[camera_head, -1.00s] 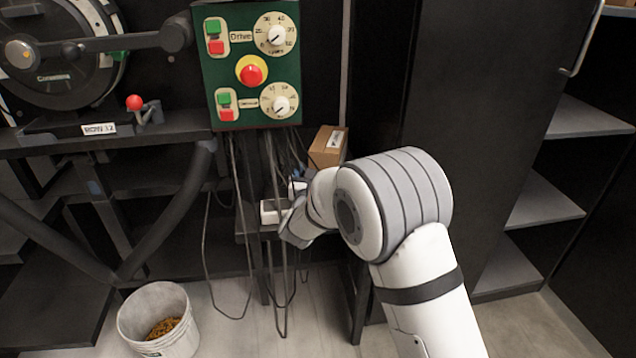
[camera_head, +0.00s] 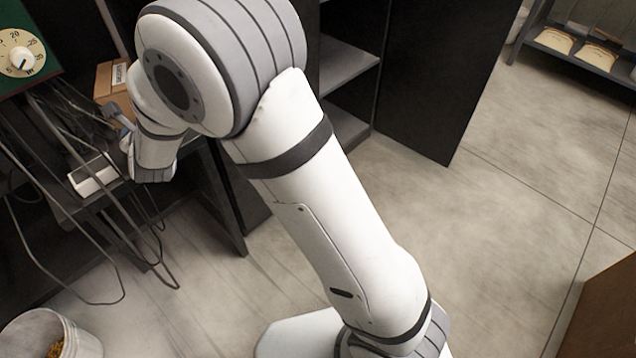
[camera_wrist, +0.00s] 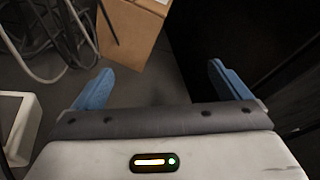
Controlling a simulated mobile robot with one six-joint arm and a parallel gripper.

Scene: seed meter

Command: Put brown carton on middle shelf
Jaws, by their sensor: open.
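The brown carton (camera_head: 115,84) with a white label stands on a dark ledge at the upper left of the head view, partly hidden by my arm. In the wrist view the carton (camera_wrist: 129,32) is ahead of my gripper (camera_wrist: 160,86). Grey shelves (camera_head: 346,62) of an open dark cabinet show right of my upper arm; which one is the middle shelf I cannot tell.
A white box (camera_head: 94,177) and hanging cables (camera_head: 75,130) are left of my gripper. A white bucket (camera_head: 78,338) stands on the floor at lower left. A dark cabinet door (camera_head: 440,75) stands open.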

